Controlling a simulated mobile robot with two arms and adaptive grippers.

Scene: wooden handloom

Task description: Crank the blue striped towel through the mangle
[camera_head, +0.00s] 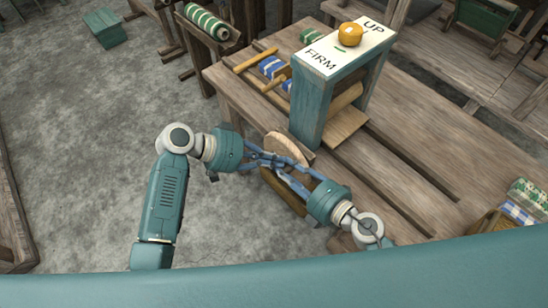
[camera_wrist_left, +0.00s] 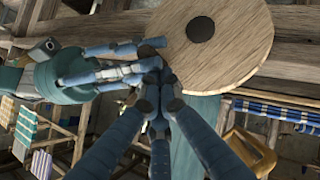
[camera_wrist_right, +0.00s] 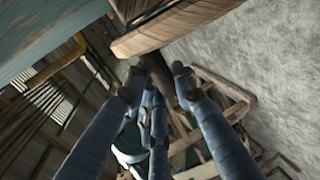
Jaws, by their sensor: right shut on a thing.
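The mangle (camera_head: 308,115) is a teal frame on a wooden bench, with wooden rollers and a yellow knob (camera_head: 349,34) on a top plate marked FIRM and UP. Its round wooden crank wheel (camera_head: 287,149) faces the near side; the left wrist view shows its face and dark hub (camera_wrist_left: 200,29). The blue striped towel (camera_head: 273,67) lies on the bench behind the frame, partly hidden. My right gripper (camera_wrist_right: 157,75) is shut on a dark crank handle (camera_wrist_right: 155,62) by the wheel. My left gripper (camera_wrist_left: 162,78) has its fingertips close together, beside the right fingers and the wheel.
A green striped roll (camera_head: 208,22) rests on a stand at the back left. A crate (camera_head: 488,222) with folded cloths is at the right. A teal box (camera_head: 105,28) stands on the floor. The grey floor (camera_head: 90,110) at the left is mostly clear.

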